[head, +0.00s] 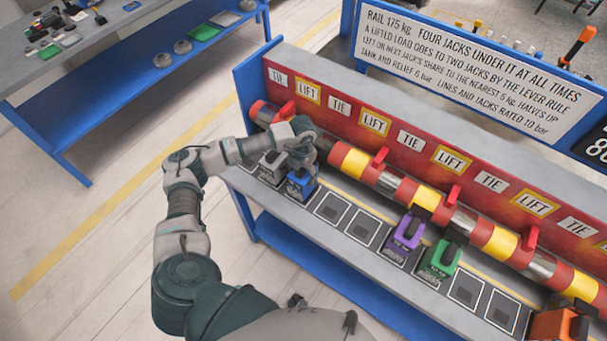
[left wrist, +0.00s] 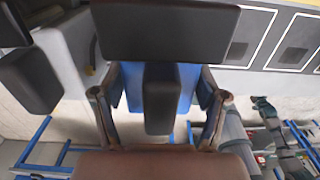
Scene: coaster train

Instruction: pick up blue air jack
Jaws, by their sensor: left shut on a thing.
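My right gripper is not in view.
A grey jack (head: 270,168) stands close to the left of the blue one. Empty pads (head: 331,207) lie to its right, then a purple jack (head: 404,236), a green jack (head: 440,260) and an orange one (head: 557,326). The red and yellow rail (head: 358,162) runs close behind.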

